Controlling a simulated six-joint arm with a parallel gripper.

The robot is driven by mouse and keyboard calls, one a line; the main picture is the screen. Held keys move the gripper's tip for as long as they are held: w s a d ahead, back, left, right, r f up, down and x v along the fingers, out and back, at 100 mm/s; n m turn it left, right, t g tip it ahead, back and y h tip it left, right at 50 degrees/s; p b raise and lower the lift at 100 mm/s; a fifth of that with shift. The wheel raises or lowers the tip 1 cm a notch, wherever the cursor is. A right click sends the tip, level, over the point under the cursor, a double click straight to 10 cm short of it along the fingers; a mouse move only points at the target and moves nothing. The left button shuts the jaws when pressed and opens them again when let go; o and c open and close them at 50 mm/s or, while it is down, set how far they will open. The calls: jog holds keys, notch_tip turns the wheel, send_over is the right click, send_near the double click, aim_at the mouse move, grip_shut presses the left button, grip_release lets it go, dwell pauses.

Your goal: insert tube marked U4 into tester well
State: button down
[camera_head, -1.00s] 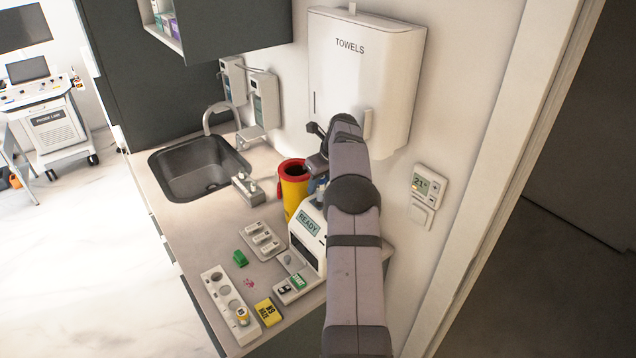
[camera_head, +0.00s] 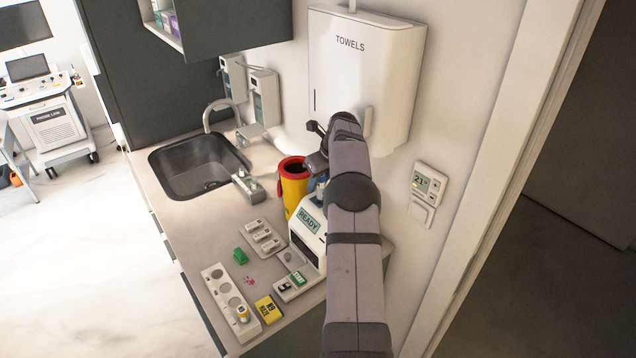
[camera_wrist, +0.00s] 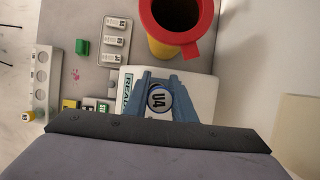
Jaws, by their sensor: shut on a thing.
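My gripper (camera_wrist: 160,98) has blue fingers, shut on the tube marked U4 (camera_wrist: 158,101). In the wrist view the tube's round cap faces up between the fingers, and its body is hidden below. The white tester (camera_head: 310,226), with a READY display, stands on the counter. It also shows in the wrist view (camera_wrist: 203,92), right under the fingers and tube. The well is hidden by the gripper and tube, so I cannot tell whether the tube's lower end is inside it. In the head view my arm covers part of the tester.
A yellow bin with a red rim (camera_head: 292,184) stands close behind the tester. A white rack (camera_head: 226,298) holds one yellow-banded tube (camera_head: 243,313). A grey tray of labelled pieces (camera_head: 263,238), a green block (camera_head: 240,256) and a yellow box (camera_head: 268,309) lie left of the tester.

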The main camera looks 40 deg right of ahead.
jog(key=shift+f, duration=0.25)
jog(key=shift+f+b, duration=0.5)
jog(key=shift+f, duration=0.6)
jog(key=c, duration=1.4)
grip_release()
jog(key=shift+r, duration=0.1)
jog(key=shift+s+r+b, duration=0.25)
jog(key=shift+r+b, duration=0.25)
jog(key=shift+b, duration=0.05)
jog(key=b+v, duration=0.2)
jog(key=v, duration=0.4)
